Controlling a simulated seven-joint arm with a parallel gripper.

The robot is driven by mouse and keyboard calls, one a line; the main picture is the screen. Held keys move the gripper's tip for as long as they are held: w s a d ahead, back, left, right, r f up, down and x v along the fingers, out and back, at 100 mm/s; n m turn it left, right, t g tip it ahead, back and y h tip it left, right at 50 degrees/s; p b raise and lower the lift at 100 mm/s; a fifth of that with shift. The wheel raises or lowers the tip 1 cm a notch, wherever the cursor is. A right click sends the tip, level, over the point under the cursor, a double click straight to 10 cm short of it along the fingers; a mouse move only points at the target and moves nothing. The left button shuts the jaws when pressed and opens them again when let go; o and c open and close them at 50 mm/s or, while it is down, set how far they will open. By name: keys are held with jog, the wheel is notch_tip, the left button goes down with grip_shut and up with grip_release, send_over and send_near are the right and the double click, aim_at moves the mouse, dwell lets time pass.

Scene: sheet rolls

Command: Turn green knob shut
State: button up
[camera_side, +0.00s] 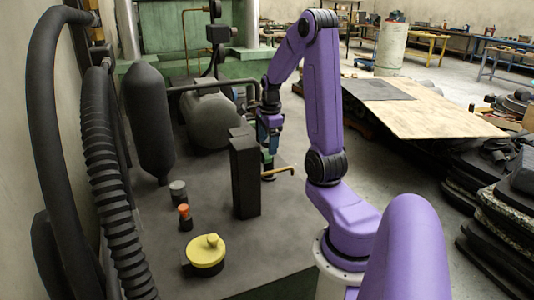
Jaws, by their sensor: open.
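My purple arm reaches down behind a tall black box (245,172). My gripper (268,151) is small in the view, points downward and is open. The black box partly hides it. Green and blue-teal parts show at the gripper's end. I cannot tell whether any of them is the green knob or whether the fingers touch it. A dark round base (268,177) and a brass-coloured pipe (280,171) show just below the gripper. No other green knob is clearly visible.
A yellow round knob (206,250), a small orange-topped piece (184,212) and a grey cylinder (178,191) stand on the dark work surface (272,240). A black tank (149,120) and ribbed hose (115,190) stand at left. A grey tank (212,121) lies behind.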

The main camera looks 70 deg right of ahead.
aim_at(267, 150)
jog(key=shift+w+d+f, duration=0.1)
jog(key=shift+w+f, duration=0.05)
jog(key=shift+f, duration=1.1)
jog(key=shift+w+d+f, duration=0.1)
jog(key=shift+f, duration=1.15)
jog(key=c, duration=1)
jog(key=shift+c, duration=0.2)
jog(key=shift+w+d+g+y, duration=0.1)
jog(key=shift+g+y, duration=0.2)
jog(key=g+y, duration=0.2)
jog(key=shift+w+d+g+y, duration=0.15)
jog(key=shift+d+g+y, duration=0.05)
jog(key=shift+g+y, duration=0.1)
jog(key=shift+w+d+g+y, duration=0.1)
jog(key=shift+g+y, duration=1)
